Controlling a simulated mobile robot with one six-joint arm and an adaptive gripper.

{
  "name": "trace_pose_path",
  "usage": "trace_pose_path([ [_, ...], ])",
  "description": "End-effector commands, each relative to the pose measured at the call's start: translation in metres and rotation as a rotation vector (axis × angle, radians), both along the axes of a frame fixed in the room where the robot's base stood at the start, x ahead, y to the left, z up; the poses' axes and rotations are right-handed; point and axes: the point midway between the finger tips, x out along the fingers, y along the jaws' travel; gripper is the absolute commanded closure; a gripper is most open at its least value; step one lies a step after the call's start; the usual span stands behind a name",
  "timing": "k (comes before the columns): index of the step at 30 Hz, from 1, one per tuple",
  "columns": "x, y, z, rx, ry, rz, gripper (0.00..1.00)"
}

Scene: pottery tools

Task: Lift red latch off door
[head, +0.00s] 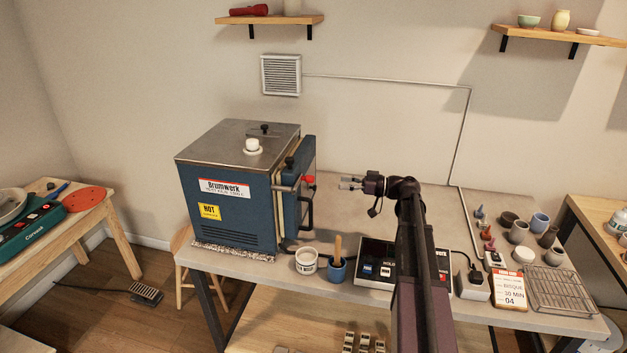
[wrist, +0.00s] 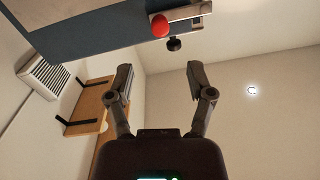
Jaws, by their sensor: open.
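The red latch knob (head: 309,180) sits on the door side of the blue kiln (head: 228,205), near a metal bar across the door edge. In the wrist view the red latch knob (wrist: 160,26) shows near the top, beside a metal bracket and a dark knob (wrist: 174,44). The kiln door (head: 305,185) stands at the kiln's right side, with a dark handle below the latch. My gripper (head: 345,183) is open and empty, a short way right of the latch and apart from it. Its two fingers (wrist: 158,75) also show in the wrist view, below the latch.
The grey table (head: 340,215) carries a white jar (head: 307,261), a blue cup with a wooden tool (head: 338,270), a control box (head: 376,262) and a wire rack (head: 560,290). Small pots stand at the right. The wall side behind my gripper is clear.

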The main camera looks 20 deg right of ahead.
Motion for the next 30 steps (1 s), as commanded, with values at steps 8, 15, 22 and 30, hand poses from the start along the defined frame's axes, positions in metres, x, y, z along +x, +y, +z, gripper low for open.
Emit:
trace_pose_path([
  [8, 0.019, 0.037, 0.000, 0.000, 0.000, 0.001, 0.31],
  [15, 0.034, 0.067, 0.000, 0.000, 0.000, 0.000, 0.31],
  [22, 0.043, 0.084, 0.000, 0.000, 0.000, -0.001, 0.31],
  [30, 0.046, 0.089, 0.000, 0.000, 0.000, -0.003, 0.31],
])
